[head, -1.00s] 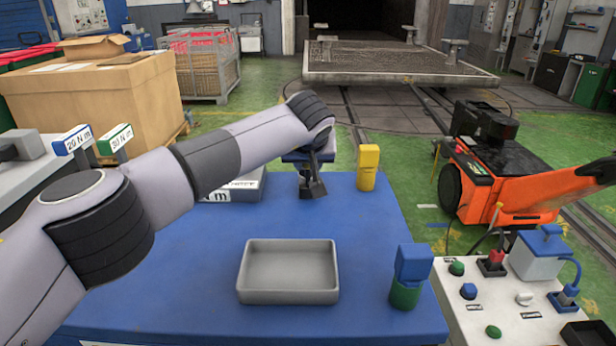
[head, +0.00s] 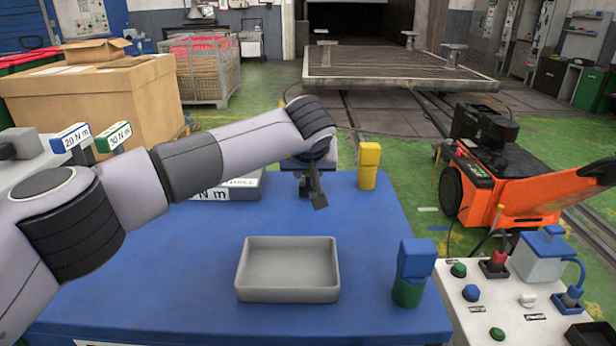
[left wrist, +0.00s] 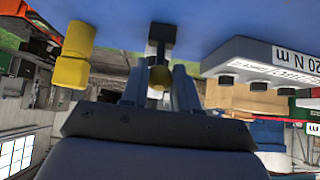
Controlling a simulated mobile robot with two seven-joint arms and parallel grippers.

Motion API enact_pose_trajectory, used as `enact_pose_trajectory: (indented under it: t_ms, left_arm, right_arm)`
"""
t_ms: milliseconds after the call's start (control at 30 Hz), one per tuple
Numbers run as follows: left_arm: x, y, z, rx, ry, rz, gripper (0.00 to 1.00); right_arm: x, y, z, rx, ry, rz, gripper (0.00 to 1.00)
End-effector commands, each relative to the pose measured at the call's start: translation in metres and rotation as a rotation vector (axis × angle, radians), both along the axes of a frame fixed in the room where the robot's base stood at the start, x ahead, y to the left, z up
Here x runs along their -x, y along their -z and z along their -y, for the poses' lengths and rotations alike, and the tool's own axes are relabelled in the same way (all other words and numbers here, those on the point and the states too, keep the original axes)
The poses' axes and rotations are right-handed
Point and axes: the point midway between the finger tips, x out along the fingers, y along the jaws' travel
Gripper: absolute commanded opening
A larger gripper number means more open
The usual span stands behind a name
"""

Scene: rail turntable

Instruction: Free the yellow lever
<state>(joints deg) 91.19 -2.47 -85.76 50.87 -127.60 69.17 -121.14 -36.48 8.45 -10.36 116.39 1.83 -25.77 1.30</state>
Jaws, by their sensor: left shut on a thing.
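My left gripper (head: 311,178) is at the far side of the blue table, shut on a dark tool (head: 319,199). In the left wrist view the gripper (left wrist: 158,88) closes around the tool's shaft, and the tool's dark, blocky head (left wrist: 161,34) sticks out past the fingertips. A dull yellow round end shows between the fingers. Thin yellow upright rods (head: 496,219) show by the orange vehicle; I cannot tell whether one is the lever. My right gripper is out of view.
On the blue table (head: 190,270) are a yellow block-shaped piece (head: 368,166), a grey tray (head: 288,292), a blue-and-green piece (head: 411,274) and a grey case (head: 240,187). A control panel (head: 455,312) and orange vehicle (head: 497,175) stand right.

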Motion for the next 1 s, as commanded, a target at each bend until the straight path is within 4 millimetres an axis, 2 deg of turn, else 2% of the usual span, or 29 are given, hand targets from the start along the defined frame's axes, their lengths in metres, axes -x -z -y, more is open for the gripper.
enact_pose_trajectory:
  t_ms: [1000]
  left_arm:
    - [0.015,0.013,0.000,-0.001,-0.001,-0.006,0.12]
  right_arm:
    - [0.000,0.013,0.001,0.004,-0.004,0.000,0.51]
